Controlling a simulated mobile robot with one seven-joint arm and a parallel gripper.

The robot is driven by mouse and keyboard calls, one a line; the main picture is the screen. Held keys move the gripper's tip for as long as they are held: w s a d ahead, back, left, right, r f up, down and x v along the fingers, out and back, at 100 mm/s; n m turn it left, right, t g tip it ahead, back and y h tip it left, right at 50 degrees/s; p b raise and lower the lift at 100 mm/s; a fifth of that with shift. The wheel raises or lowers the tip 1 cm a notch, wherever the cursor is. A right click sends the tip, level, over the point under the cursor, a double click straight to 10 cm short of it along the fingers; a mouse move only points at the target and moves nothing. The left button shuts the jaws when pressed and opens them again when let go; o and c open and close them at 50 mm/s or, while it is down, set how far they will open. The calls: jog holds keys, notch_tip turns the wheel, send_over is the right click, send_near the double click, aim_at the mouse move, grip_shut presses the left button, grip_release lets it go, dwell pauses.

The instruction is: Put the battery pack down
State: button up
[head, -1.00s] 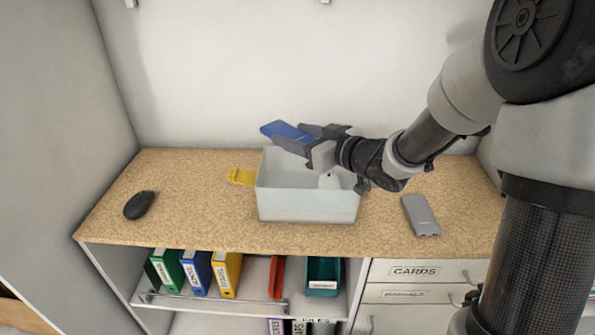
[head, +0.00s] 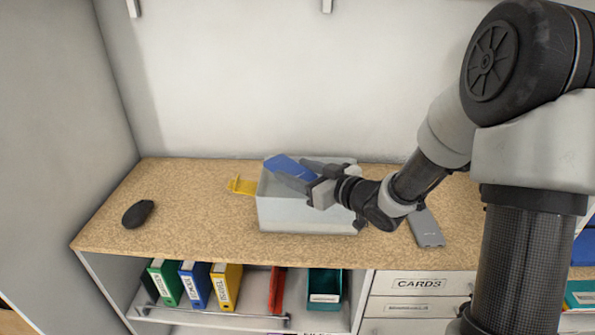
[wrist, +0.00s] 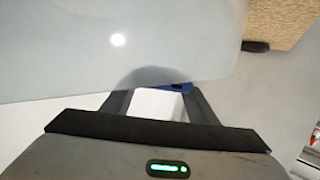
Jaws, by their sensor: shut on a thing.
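The blue battery pack (head: 287,167) is a flat slab held in my gripper (head: 303,174), tilted, over the left part of the light grey bin (head: 295,214) on the counter. My gripper is shut on it, with its fingers pointing to the upper left. In the wrist view, only a small blue piece of the pack (wrist: 178,87) shows beyond the fingers (wrist: 155,98); the rest is hidden. A pale grey surface, seemingly the bin, fills much of that view. The head view does not show clearly whether the pack touches the bin.
On the wood-grained counter (head: 190,217) are a black mouse-like object (head: 138,214) at left, a yellow item (head: 242,186) beside the bin, and a grey slab (head: 427,229) at right. The counter left of the bin is largely clear. Binders (head: 195,283) stand on the shelf below.

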jog(key=shift+f, duration=0.3)
jog(key=o, duration=1.2)
jog(key=shift+r+p, duration=0.35)
jog(key=shift+r, duration=0.25)
jog(key=v, duration=1.2)
jog(key=shift+p, duration=0.4)
jog(key=shift+r, duration=0.1)
